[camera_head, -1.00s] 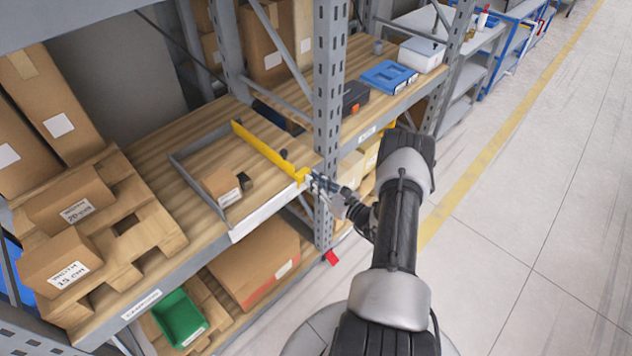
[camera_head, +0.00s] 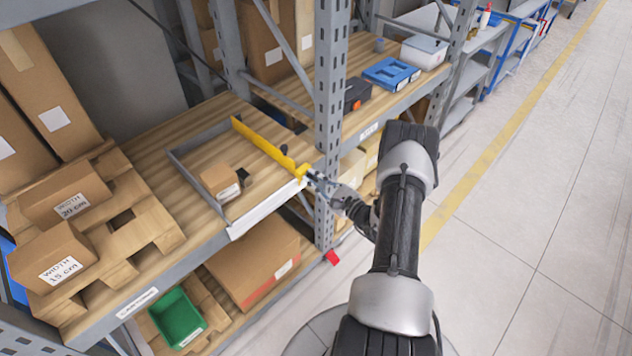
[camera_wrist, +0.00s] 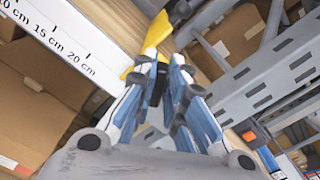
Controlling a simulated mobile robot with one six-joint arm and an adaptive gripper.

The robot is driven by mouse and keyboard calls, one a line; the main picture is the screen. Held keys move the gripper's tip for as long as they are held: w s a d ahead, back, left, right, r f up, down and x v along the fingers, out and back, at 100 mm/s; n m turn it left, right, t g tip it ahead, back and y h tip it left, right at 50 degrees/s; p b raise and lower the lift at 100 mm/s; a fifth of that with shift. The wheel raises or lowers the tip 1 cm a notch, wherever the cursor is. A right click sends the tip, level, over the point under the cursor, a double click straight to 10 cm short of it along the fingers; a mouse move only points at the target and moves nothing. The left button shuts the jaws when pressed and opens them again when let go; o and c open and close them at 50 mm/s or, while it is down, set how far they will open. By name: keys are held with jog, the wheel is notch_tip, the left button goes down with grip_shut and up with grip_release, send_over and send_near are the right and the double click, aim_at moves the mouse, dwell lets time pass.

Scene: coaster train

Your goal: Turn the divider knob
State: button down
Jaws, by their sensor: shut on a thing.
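The yellow divider (camera_head: 262,146) runs across the shelf board as the right wall of a framed bay. Its front end, with the yellow knob part (camera_head: 302,170), sits at the right end of the white front strip (camera_head: 265,209). My gripper (camera_head: 314,179) is at this front end. In the wrist view the yellow end piece (camera_wrist: 137,77) and a dark part (camera_wrist: 158,84) lie at the fingertips of my gripper (camera_wrist: 165,68). The fingers are closed around the dark part, which I take to be the knob. The knob itself is mostly hidden by the fingers.
A small carton (camera_head: 219,182) and a dark item stand inside the bay. A grey rack upright (camera_head: 331,110) rises just right of my gripper. The strip's scale reads 10, 15 and 20 cm. Cartons on a pallet (camera_head: 150,222) stand at left. The aisle floor at right is clear.

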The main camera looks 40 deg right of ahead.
jog(key=shift+a+f+n+b, duration=0.1)
jog(key=shift+f+n+b, duration=0.15)
jog(key=shift+n+b, duration=1.7)
jog(key=shift+a+f+n+b, duration=0.2)
jog(key=shift+n+b, duration=0.6)
jog(key=shift+n, duration=2.25)
jog(key=shift+d+f+n+b, duration=0.1)
jog(key=shift+f+n+b, duration=0.2)
jog(key=shift+n+b, duration=1.65)
jog(key=shift+n+p, duration=0.55)
jog(key=shift+n, duration=0.1)
jog(key=c, duration=1.6)
grip_release()
jog(key=shift+c, duration=0.2)
jog(key=shift+s, duration=0.1)
jog(key=s, duration=1.2)
jog(key=shift+d, duration=0.4)
